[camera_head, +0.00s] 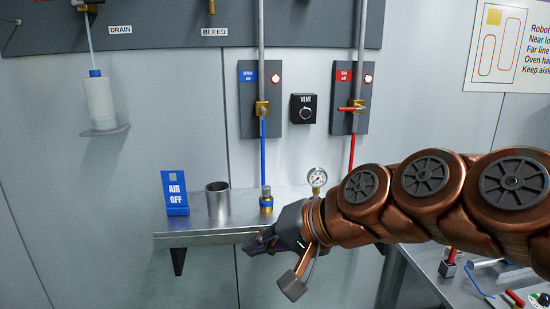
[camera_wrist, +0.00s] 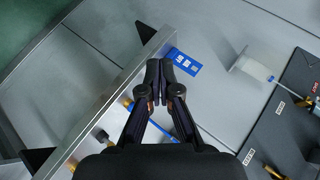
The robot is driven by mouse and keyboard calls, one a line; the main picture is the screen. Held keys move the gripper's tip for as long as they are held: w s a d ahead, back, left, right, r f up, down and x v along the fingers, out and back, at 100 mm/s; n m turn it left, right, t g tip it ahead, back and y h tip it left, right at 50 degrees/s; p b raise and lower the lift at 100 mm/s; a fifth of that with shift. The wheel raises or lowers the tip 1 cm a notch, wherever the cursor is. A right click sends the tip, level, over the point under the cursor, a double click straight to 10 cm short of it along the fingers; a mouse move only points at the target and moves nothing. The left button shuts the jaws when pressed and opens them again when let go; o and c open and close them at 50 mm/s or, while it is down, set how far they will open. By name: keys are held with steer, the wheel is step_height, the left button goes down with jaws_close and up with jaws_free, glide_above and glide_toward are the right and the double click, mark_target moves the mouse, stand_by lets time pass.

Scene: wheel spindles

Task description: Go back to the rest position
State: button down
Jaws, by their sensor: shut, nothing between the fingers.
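My gripper (camera_head: 262,243) hangs at the front edge of the metal shelf (camera_head: 176,241), in front of the wall panel. In the wrist view my gripper (camera_wrist: 159,85) shows with its two dark fingers together and nothing between them. My copper-coloured arm reaches in from the right in the head view. The blue AIR OFF sign (camera_head: 175,192) stands on the shelf, left of a metal cup (camera_head: 218,199). The sign also shows beyond the fingertips in the wrist view (camera_wrist: 184,62). A brass fitting with a blue top (camera_head: 266,200) stands on the shelf just behind my gripper.
A pressure gauge (camera_head: 317,178) stands behind my wrist. Blue (camera_head: 263,150) and red (camera_head: 351,152) hoses hang from valve panels. A VENT knob (camera_head: 304,109) sits between them. A bottle (camera_head: 99,102) stands on a small bracket at left. A workbench (camera_head: 430,262) with parts is at lower right.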

steer(key=s+d+f+n+g+h+p, duration=0.2)
steer(key=s+d+f+g+h, duration=0.5)
steer(key=s+d+f, duration=1.2)
steer(key=shift+s+d+h, duration=1)
steer(key=shift+h, duration=0.2)
steer(key=shift+s, duration=0.1)
